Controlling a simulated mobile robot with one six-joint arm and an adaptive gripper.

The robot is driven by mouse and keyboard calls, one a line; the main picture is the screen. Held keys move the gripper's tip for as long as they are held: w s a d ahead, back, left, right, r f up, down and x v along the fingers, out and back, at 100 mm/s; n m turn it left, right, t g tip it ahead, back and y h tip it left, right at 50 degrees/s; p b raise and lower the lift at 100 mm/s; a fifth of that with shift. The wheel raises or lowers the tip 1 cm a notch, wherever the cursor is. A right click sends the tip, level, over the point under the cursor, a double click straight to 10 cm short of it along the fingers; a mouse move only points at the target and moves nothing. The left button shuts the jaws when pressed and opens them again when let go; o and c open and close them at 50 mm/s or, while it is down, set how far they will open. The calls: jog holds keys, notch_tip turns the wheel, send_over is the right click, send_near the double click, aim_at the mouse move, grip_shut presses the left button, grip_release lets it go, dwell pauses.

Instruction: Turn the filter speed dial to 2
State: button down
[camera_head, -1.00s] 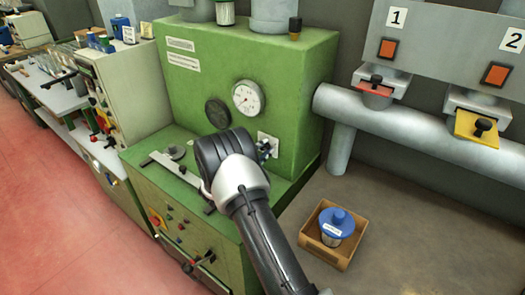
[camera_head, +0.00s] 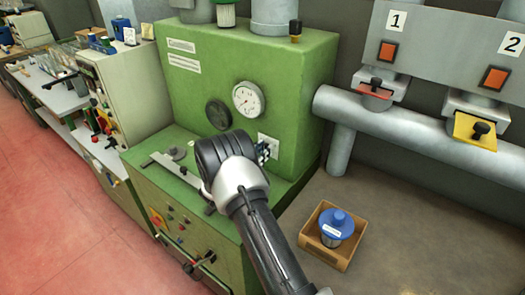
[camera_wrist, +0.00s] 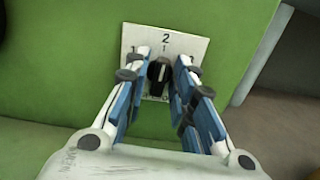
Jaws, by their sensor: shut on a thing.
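The filter speed dial (camera_wrist: 157,76) is a black knob with a white mark on a white plate (camera_wrist: 196,46). The plate reads 1 at upper left and 2 at the top; its right side is partly hidden by a finger. The knob's mark points roughly up, towards the 2; its exact angle is hard to tell. My gripper (camera_wrist: 162,68) has its blue-and-white fingers on both sides of the knob and is shut on it. In the head view the plate (camera_head: 268,141) is on the front of the green machine, with my gripper (camera_head: 263,152) covering the knob.
A round gauge (camera_head: 249,99) and a dark disc (camera_head: 218,114) are above the dial on the green machine (camera_head: 200,90). A metal caliper-like tool (camera_head: 175,168) lies on the ledge at left. A box (camera_head: 320,258) with a blue-lidded jar (camera_head: 337,224) stands at lower right.

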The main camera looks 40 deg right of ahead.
jog(key=shift+n, duration=0.3)
jog(key=c, duration=1.6)
grip_release()
jog(key=shift+c, duration=0.2)
jog(key=v, duration=1.2)
